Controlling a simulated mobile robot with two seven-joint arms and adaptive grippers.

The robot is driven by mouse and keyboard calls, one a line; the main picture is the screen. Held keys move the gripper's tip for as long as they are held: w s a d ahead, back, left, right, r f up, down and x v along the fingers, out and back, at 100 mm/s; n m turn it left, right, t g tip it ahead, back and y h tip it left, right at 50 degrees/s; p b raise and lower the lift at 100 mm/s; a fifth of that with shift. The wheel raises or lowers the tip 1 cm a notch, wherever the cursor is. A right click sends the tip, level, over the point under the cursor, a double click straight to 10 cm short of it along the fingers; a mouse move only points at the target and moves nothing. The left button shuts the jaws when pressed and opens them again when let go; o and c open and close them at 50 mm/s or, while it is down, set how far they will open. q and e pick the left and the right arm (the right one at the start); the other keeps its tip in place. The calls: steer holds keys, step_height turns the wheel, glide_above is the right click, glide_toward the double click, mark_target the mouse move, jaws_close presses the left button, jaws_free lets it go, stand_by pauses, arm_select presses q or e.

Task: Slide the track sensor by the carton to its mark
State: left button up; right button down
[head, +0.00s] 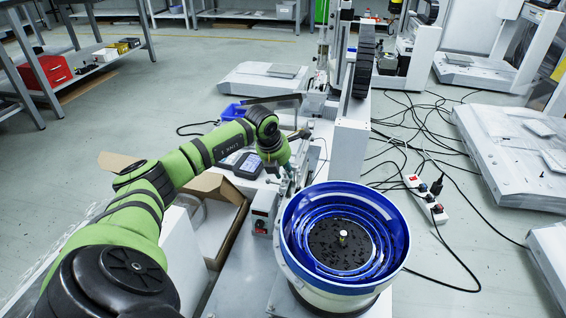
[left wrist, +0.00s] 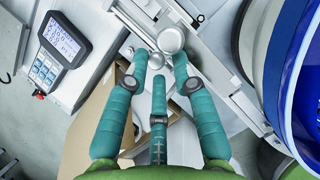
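My left gripper (head: 288,178) is beside the metal track, between the open carton and the blue bowl feeder. In the left wrist view, its teal fingers (left wrist: 157,62) are spread apart. A shiny round metal piece (left wrist: 170,40) and a smaller round one (left wrist: 155,61) lie at and between the fingertips; I cannot tell if the fingers touch them. They sit by the metal track (left wrist: 195,52); which part is the track sensor is unclear, and I see no clear mark. The carton (head: 222,226) stands open left of the track, also below the fingers (left wrist: 92,128). My right gripper is out of view.
The blue bowl feeder (head: 289,232) stands close on the right. A handheld keypad unit (head: 247,164) lies left of the track, and a small control box (head: 262,212) stands in front. Cables (head: 425,125) and a power strip (head: 428,202) lie on the floor.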

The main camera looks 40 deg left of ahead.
arm_select(q)
steer(key=v, duration=1.2)
